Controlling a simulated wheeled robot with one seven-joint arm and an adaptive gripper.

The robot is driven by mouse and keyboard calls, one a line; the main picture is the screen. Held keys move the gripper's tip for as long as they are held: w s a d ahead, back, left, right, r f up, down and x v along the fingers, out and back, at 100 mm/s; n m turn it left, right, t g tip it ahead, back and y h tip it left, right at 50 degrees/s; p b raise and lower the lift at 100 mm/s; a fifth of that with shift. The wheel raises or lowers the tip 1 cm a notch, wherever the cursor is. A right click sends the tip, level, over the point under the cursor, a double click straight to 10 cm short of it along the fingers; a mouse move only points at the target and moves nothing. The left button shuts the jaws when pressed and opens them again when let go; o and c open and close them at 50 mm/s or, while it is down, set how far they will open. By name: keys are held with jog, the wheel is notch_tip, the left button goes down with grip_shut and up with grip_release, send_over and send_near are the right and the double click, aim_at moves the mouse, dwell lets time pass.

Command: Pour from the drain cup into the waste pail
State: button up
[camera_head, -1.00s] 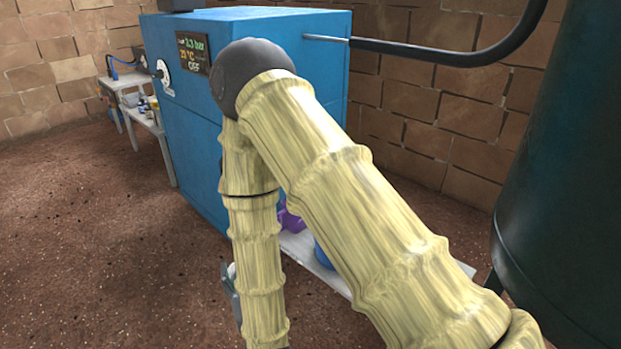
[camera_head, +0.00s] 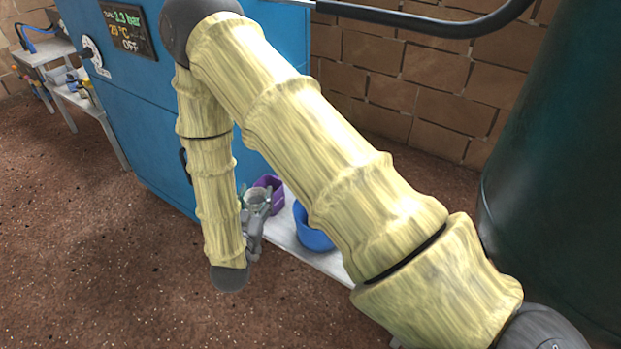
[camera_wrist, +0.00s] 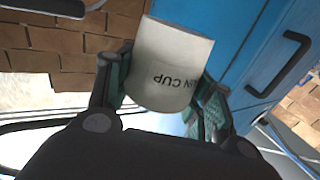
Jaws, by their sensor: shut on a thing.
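The drain cup (camera_wrist: 172,62) is pale grey, with the letters "N CUP" readable in the wrist view. My gripper (camera_wrist: 165,93) is shut on it, one green-padded finger on each side. In the head view the cup (camera_head: 257,197) shows small between my arm and the shelf, in my gripper (camera_head: 256,212). A blue pail (camera_head: 312,238), likely the waste pail, stands on the low pale shelf to the right of the cup. My arm hides part of the pail, and its inside is barely seen.
A purple bin (camera_head: 275,190) sits on the shelf (camera_head: 285,236) behind the cup. A big blue cabinet (camera_head: 130,100) with a display stands behind, and a dark green tank (camera_head: 560,170) at the right. Side tables (camera_head: 90,115) stand far left. The floor at front left is clear.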

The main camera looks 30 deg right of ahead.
jog(key=s+d+r+m+g+h+p, duration=0.1)
jog(key=d+m+g, duration=0.1)
jog(key=d, duration=0.1)
jog(key=s+d+r+m+g+h+p, duration=0.1)
jog(key=d+m+g+h+p, duration=0.1)
jog(key=g, duration=0.1)
jog(key=s+d+r+m+g+h+p, duration=0.1)
jog(key=d+m+g+h, duration=0.1)
jog(key=d+g, duration=0.1)
jog(key=shift+s+d+r, duration=0.1)
jog(key=shift+s+d, duration=0.2)
jog(key=shift+s, duration=0.05)
jog(key=s+d+m+g, duration=0.1)
jog(key=g, duration=0.1)
jog(key=s+d+f+m+g, duration=0.1)
jog(key=s+g, duration=0.1)
jog(key=g, duration=0.1)
jog(key=s+d+f+m+g+p, duration=0.1)
jog(key=s+m+g, duration=0.1)
jog(key=g, duration=0.1)
jog(key=shift+s+d+f, duration=0.15)
jog(key=shift+s+f, duration=0.1)
jog(key=shift+a+r+n, duration=0.2)
jog(key=shift+n, duration=0.3)
jog(key=shift+y, duration=0.3)
